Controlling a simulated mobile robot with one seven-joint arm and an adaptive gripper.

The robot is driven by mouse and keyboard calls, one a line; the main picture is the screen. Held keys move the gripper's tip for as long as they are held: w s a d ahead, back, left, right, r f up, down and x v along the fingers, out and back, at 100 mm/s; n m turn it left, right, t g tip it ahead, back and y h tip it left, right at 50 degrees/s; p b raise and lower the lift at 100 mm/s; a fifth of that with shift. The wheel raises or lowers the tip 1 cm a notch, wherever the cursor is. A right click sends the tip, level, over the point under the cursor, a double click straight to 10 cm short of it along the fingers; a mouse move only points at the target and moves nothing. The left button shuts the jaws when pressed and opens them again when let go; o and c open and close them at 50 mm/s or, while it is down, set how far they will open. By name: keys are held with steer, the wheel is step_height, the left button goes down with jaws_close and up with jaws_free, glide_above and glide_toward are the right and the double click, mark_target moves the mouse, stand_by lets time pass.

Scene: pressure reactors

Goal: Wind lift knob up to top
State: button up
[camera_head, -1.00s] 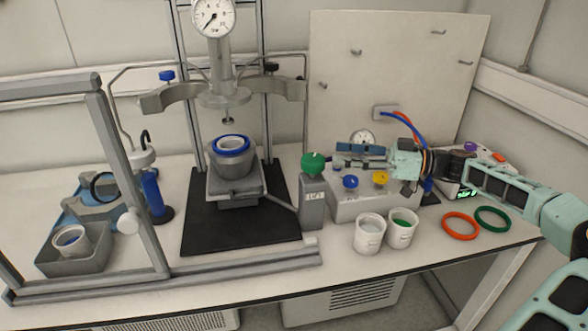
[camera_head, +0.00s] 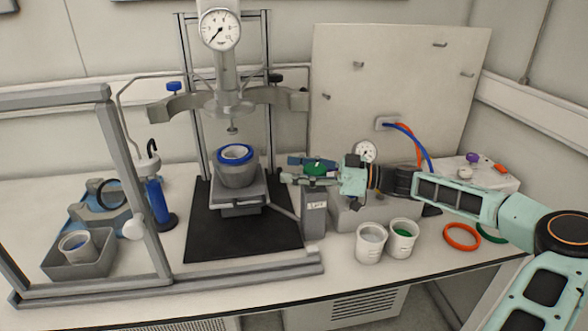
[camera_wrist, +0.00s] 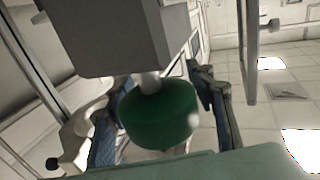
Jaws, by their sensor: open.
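The green lift knob (camera_head: 315,168) sits on top of the grey post labelled LIFT (camera_head: 314,218). My gripper (camera_head: 308,171) is open at the knob's height, with its fingers on either side of the knob. In the wrist view the green knob (camera_wrist: 160,115) lies between the two open fingers (camera_wrist: 165,110), and I cannot tell whether either finger touches it. The grey lift plate (camera_head: 238,188) carries a grey vessel with a blue ring (camera_head: 236,168). The vessel is below the reactor head (camera_head: 228,103), with a clear gap between them.
A frame (camera_head: 130,180) of grey bars stands at the left front. Two white cups (camera_head: 370,243) stand right of the post, near the table edge. A valve box (camera_head: 350,215) is partly hidden behind my gripper. An orange ring (camera_head: 462,237) lies at the right.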

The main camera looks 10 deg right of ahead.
steer(key=shift+a, duration=0.2)
steer(key=shift+c, duration=0.6)
steer(key=c, duration=1.1)
steer(key=shift+w+d+f+m+t+b, duration=0.2)
steer(key=shift+m+t+b, duration=0.2)
steer(key=shift+t+b, duration=0.2)
steer(key=shift+c, duration=0.2)
